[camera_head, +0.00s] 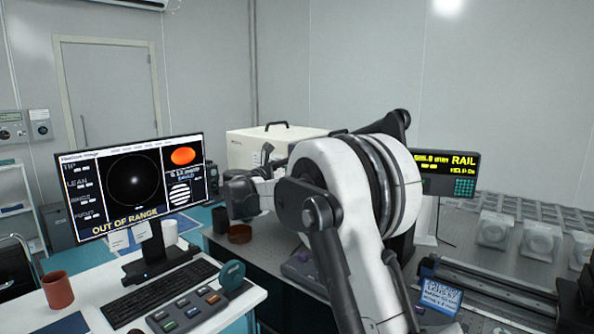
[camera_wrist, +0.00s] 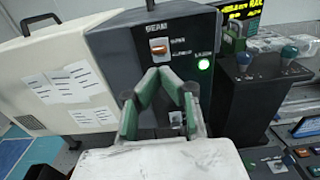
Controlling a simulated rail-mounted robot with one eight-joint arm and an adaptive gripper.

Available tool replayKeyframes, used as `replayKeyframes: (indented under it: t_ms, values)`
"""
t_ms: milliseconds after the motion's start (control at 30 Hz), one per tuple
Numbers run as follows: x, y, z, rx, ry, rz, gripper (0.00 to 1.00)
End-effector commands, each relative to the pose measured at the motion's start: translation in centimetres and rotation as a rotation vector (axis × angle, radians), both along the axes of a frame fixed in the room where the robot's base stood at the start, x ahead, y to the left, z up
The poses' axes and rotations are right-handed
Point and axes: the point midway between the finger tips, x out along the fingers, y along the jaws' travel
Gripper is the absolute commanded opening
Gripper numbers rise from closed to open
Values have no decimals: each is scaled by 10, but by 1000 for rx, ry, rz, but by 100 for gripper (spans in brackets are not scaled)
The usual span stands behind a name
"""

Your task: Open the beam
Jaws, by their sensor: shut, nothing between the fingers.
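In the wrist view a dark grey box (camera_wrist: 110,55) is marked BEAM. On its front is a small orange-brown switch or knob (camera_wrist: 159,48) with small labels beside it, too blurred to read surely. Below, a small light-coloured fitting (camera_wrist: 177,118) shows partly behind my fingers. My gripper (camera_wrist: 162,72) has green-padded fingers, shut and empty, with their tips just below the orange-brown switch in the picture. I cannot tell whether they touch the box. In the head view my arm blocks most of this area.
A cream housing with paper sheets (camera_wrist: 60,85) stands left of the box. In the head view a monitor (camera_head: 133,185) reads OUT OF RANGE, a RAIL display (camera_head: 447,172) is lit, and a mug (camera_head: 58,290) stands on the desk.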

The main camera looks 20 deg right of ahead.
Motion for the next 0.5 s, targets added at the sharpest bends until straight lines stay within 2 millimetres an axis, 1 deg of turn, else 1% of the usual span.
replayKeyframes:
  t_ms: [33, 200, 300, 500]
  values:
    - [-5, 9, 4, 0, 0, 2, 0]
    - [-20, 29, 12, 1, 1, -2, 0]
    - [-27, 38, 16, 1, 1, -5, 0]
    - [-34, 47, 19, 1, 1, -7, 0]
